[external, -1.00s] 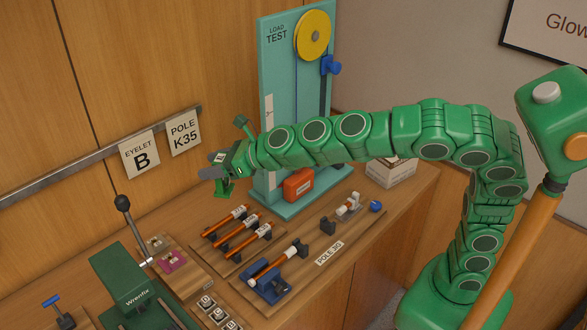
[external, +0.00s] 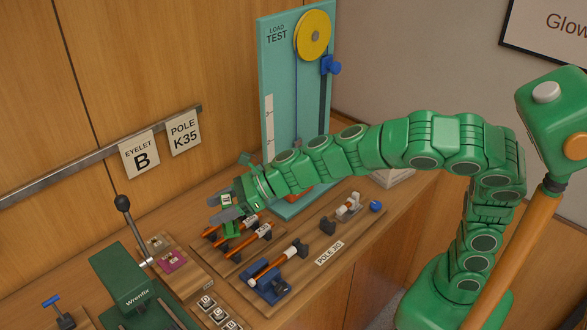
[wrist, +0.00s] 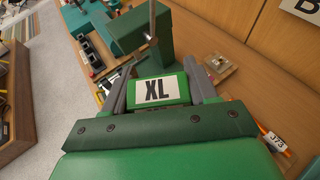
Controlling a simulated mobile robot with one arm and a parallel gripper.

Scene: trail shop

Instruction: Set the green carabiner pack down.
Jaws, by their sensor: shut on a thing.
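My gripper (external: 224,208) is low over the left side of the workbench, beside the rack of orange poles (external: 250,240). It is shut on the green carabiner pack (external: 231,229), part of which shows below the grey fingers. In the wrist view, the pack (wrist: 158,101) sits between the two grey fingers with a white XL label facing the camera.
A green Wrenfix press (external: 128,276) with a tall lever stands at the front left. A small board with a magenta piece (external: 173,261) lies near it. The teal load test stand (external: 275,95) is behind. A pole jig (external: 271,288) stands to the right.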

